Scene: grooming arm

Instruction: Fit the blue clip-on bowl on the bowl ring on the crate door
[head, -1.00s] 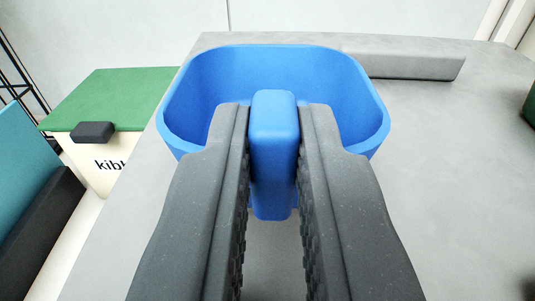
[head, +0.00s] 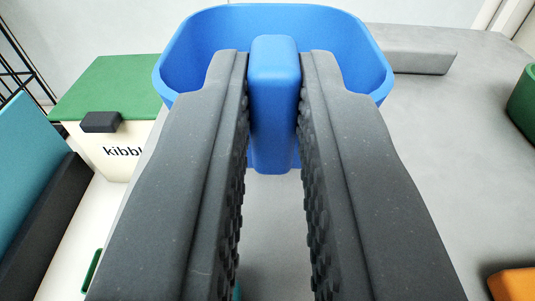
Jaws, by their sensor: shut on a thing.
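The blue clip-on bowl (head: 208,60) is at the top middle of the head view, its open top showing. Its blue upright tab (head: 273,110) faces me. My gripper (head: 273,85) is shut on this tab, one dark grey finger on each side. The bowl is held in front of my fingers, over or beyond the grey surface; I cannot tell its height exactly. The crate door and the bowl ring are not in view.
A grey tabletop (head: 440,130) spreads right, with a grey block (head: 425,60) at its back. A green object (head: 525,105) and an orange one (head: 515,284) sit at the right edge. A kibble bin (head: 115,150) with a green lid (head: 120,82) and a teal-and-black object (head: 35,170) stand left.

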